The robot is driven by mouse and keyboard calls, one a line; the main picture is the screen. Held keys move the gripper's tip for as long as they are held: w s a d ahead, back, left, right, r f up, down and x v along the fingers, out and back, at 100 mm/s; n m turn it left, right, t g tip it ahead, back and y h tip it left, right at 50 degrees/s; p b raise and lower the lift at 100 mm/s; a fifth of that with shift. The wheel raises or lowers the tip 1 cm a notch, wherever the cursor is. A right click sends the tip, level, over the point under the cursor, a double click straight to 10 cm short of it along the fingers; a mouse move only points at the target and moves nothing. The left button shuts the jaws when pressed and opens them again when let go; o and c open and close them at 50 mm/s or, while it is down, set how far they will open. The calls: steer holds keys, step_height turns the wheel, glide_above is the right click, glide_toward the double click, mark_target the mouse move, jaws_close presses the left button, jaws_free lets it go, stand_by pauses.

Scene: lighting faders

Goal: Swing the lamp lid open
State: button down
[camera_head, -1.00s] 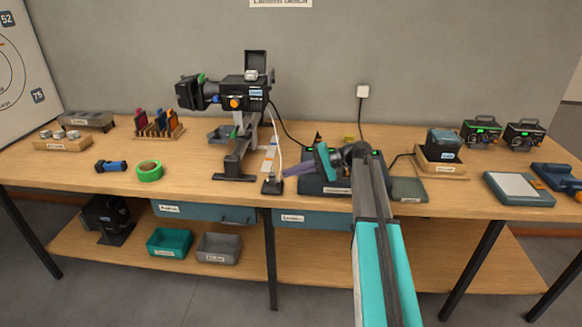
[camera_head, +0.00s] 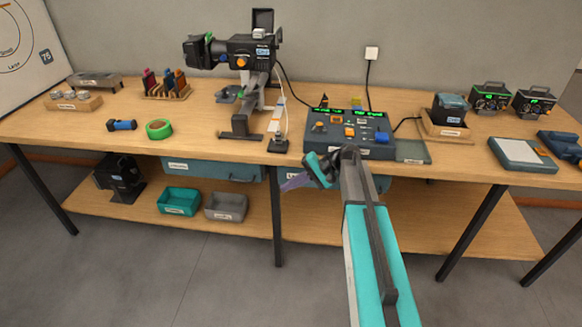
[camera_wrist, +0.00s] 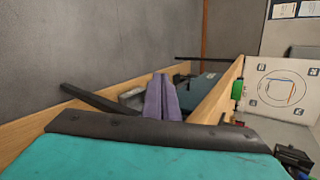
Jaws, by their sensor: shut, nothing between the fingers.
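The lamp (camera_head: 236,52) is a black spotlight on a grey stand at the back of the bench, left of centre in the head view. A dark square panel, which looks like its lid (camera_head: 263,20), stands upright on top of the lamp body. The lamp is not recognisable in the wrist view.
A control console (camera_head: 348,133) sits on the bench behind my arm. A green tape roll (camera_head: 159,129) and a blue clamp-like item (camera_head: 121,125) lie left of the lamp stand. A cable (camera_head: 282,75) hangs beside the lamp. Bins (camera_head: 179,201) stand on the lower shelf.

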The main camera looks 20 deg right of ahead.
steer(key=s+a+f+n+g+h, duration=0.1)
steer(key=s+a+f+g+h, duration=0.15)
steer(key=s+f, duration=0.9)
steer(key=s+a+f+n+g+h, duration=0.15)
steer(key=s+a+f, duration=0.25)
steer(key=s+f, duration=0.7)
steer(key=s+d+f+n+g+h, duration=0.1)
steer(key=s+f, duration=0.4)
steer(key=s, duration=0.7)
steer(key=s+d+f+n+g+h, duration=0.2)
steer(key=s+f+h, duration=0.3)
steer(key=s, duration=0.7)
steer(key=shift+d+f+n+g+h, duration=0.25)
steer(key=shift+f+n+g+h, duration=0.1)
steer(key=shift+f+g, duration=0.35)
steer(key=shift+s, duration=0.1)
